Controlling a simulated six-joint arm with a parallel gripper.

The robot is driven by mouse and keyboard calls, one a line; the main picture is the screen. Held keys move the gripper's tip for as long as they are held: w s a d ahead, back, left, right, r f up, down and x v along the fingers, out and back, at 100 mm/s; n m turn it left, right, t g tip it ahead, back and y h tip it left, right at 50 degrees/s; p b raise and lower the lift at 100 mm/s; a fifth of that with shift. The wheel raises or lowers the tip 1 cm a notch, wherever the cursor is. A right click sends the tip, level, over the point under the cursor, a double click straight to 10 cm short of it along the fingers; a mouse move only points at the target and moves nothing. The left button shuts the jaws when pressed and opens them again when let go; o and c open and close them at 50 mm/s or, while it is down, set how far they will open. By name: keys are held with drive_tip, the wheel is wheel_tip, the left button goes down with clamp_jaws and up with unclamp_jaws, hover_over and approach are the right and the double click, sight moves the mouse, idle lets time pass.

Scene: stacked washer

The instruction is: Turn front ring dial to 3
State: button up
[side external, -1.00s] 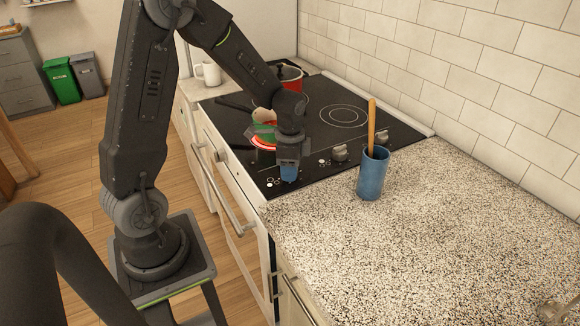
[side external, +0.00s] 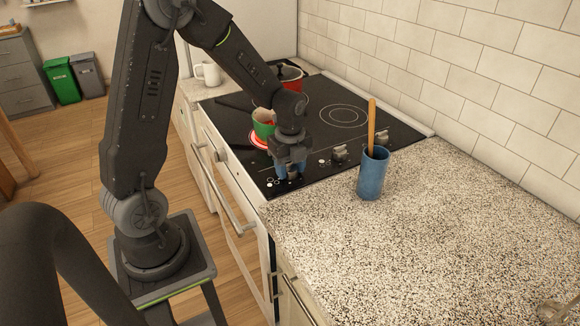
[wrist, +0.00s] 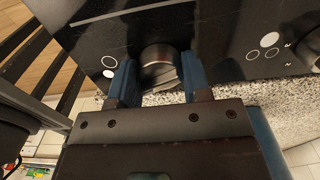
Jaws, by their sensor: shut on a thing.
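My gripper (side external: 288,172) points down at the front edge of the black cooktop (side external: 385,123). In the wrist view, its blue fingers (wrist: 160,78) are shut on a round silver dial (wrist: 160,56), one on each side. The side view hides this dial behind my gripper. White ring marks and small symbols show on the black glass beside it in the wrist view, but I cannot read the setting.
Another silver dial (side external: 340,152) sits to the right on the cooktop. A blue holder (side external: 372,178) with a wooden utensil (side external: 371,125) stands on the speckled counter (side external: 430,235). A red pot (side external: 291,75) is at the back.

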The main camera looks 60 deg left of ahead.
sight(290, 165)
drive_tip(key=shift+m, duration=2.2)
drive_tip(key=o, duration=0.9)
drive_tip(key=shift+o, duration=0.2)
drive_tip(key=shift+r, duration=0.15)
wheel_tip(290, 165, up, 14)
drive_tip(key=shift+f, duration=0.2)
